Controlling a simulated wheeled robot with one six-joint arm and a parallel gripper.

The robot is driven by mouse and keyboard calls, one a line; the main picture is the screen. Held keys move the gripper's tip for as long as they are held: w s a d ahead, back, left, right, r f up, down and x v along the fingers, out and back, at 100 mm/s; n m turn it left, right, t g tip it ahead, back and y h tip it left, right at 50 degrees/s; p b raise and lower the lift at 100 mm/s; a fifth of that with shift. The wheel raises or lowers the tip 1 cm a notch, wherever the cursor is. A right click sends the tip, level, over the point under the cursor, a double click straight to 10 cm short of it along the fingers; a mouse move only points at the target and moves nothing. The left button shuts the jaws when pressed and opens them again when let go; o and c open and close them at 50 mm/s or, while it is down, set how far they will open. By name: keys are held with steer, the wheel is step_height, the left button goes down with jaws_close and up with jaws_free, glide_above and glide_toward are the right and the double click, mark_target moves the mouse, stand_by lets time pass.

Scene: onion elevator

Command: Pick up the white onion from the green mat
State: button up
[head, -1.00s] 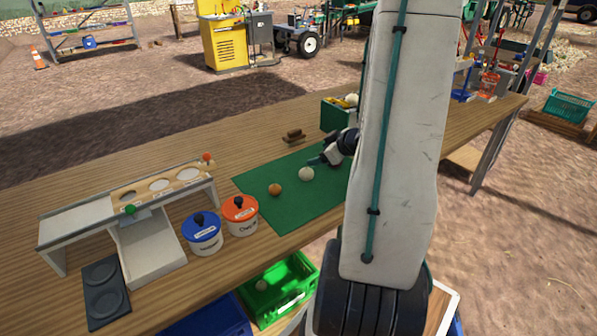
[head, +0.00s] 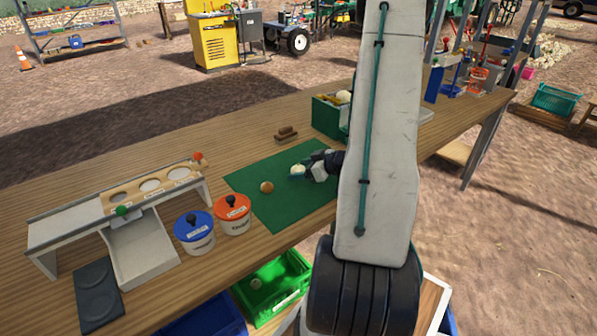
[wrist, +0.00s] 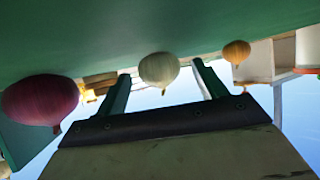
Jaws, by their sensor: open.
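The white onion (head: 297,169) lies on the green mat (head: 290,213). In the wrist view the white onion (wrist: 159,68) shows between the two fingertips of my open gripper (wrist: 160,72). In the head view my gripper (head: 303,172) is low over the mat, right at the white onion and partly overlapping it. Whether the fingers touch the onion I cannot tell. A brown-orange onion (head: 267,187) lies on the mat to the left; it also shows in the wrist view (wrist: 237,52). A purple onion (wrist: 40,102) shows at the left of the wrist view; my arm hides it in the head view.
A green box (head: 327,117) stands behind the mat, with a small brown block (head: 286,133) near it. A blue-lidded pot (head: 195,232), an orange-lidded pot (head: 233,213) and a sorting ramp (head: 138,250) stand to the left. A green crate (head: 272,287) sits below the table edge.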

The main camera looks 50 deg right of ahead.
steer(key=c, duration=1.1)
steer(key=shift+o, duration=0.2)
steer(key=shift+r, duration=0.2)
